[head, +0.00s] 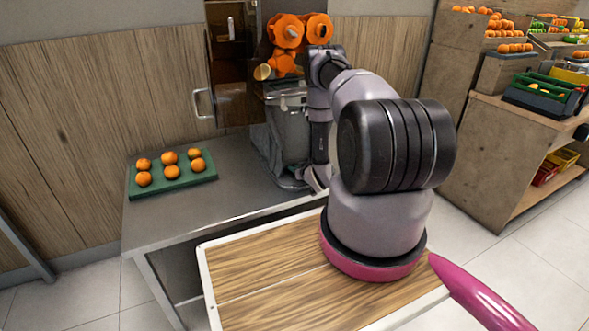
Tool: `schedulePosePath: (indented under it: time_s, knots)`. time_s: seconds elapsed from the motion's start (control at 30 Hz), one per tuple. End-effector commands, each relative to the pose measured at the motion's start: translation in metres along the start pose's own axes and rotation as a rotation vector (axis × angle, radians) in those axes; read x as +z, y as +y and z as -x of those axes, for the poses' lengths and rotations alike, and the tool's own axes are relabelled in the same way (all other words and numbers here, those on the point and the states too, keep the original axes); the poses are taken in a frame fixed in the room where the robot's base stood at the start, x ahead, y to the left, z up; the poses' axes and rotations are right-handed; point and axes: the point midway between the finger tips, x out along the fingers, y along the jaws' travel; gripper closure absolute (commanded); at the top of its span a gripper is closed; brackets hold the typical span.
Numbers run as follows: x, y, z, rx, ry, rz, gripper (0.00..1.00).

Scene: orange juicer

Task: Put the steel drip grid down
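The orange juicer (287,31) stands at the back of the steel counter, with orange drums on top and a grey lower body (284,137). A brown see-through door (233,104) with a metal handle stands to the left of its front. My arm reaches over the juicer's right side and hides part of it. My gripper (316,181) is low at the arm's far end, by the juicer's lower right; its fingers cannot be made out. I cannot pick out the steel drip grid for certain, nor tell whether my gripper holds it.
A green tray (200,179) with several oranges sits on the steel counter (165,222) at left. Bare counter lies between tray and juicer. A wood-topped surface (262,280) with a pale rim is in front. Produce shelves (530,128) stand at right.

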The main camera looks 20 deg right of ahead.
Motion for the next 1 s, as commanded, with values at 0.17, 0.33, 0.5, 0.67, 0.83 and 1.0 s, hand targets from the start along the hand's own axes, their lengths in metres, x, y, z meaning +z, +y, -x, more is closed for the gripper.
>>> schedulePosePath:
  time_s: [0.17, 0.33, 0.5, 0.67, 0.83, 1.0]
  knots:
    - [-0.001, 0.0, 0.0, 0.0, 0.001, 0.0, 0.62]
    - [-0.001, 0.0, 0.0, 0.0, 0.001, 0.0, 0.62]
    - [-0.003, 0.001, 0.012, 0.002, -0.001, -0.001, 0.62]
    - [-0.003, 0.002, 0.043, 0.003, -0.001, -0.004, 0.62]
    - [-0.003, 0.001, 0.08, 0.003, -0.001, -0.004, 0.62]
    - [-0.002, 0.001, 0.108, 0.002, -0.001, -0.002, 0.62]
